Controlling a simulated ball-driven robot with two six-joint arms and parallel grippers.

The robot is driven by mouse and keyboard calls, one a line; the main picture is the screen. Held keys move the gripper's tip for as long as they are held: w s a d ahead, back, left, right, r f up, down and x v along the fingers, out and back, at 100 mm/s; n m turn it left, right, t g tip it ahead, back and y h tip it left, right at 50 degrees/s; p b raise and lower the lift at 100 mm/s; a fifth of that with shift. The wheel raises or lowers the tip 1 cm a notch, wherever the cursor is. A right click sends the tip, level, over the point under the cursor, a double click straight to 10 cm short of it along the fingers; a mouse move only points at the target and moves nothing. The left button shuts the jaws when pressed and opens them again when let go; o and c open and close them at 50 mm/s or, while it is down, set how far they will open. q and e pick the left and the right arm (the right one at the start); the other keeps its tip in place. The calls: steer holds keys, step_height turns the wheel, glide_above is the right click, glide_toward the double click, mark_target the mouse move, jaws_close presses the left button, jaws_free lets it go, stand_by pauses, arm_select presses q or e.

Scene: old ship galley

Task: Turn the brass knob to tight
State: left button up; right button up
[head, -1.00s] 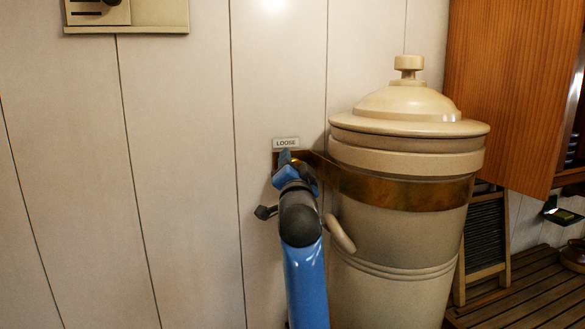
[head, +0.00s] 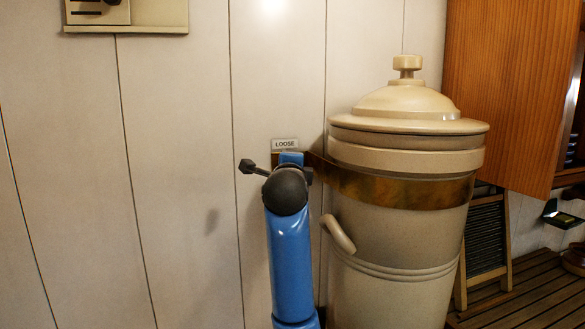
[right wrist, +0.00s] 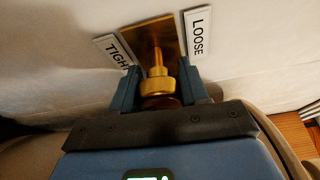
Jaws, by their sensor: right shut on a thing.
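The brass knob (right wrist: 157,86) is in the right wrist view, on a brass plate (right wrist: 152,42) fixed to the wall. My right gripper (right wrist: 158,80) is shut on the knob, with one blue finger on each side of it. A TIGHT label (right wrist: 118,48) is at the plate's left and a LOOSE label (right wrist: 200,32) at its right. In the head view, the LOOSE label (head: 285,145) shows above my right gripper (head: 291,158). There my own wrist and arm hide the knob and the TIGHT label. My left gripper is in neither current view.
A large cream lidded canister (head: 400,240) stands close to the right of my arm. A brass strap (head: 400,188) goes round it, and a side handle (head: 338,234) juts out towards my forearm.

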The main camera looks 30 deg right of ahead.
steer(key=shift+f+m+g+y, duration=0.1)
steer(key=shift+m+g+y, duration=0.25)
steer(key=shift+m, duration=0.75)
steer(key=o, duration=1)
steer(key=shift+s+a+b, duration=0.35)
steer(key=shift+s+b, duration=0.05)
steer(key=shift+s, duration=0.1)
steer(key=b+v, duration=0.3)
steer(key=v, duration=0.6)
steer(key=shift+s+a, duration=0.1)
steer(key=shift+s, duration=0.1)
steer(key=shift+r, duration=0.2)
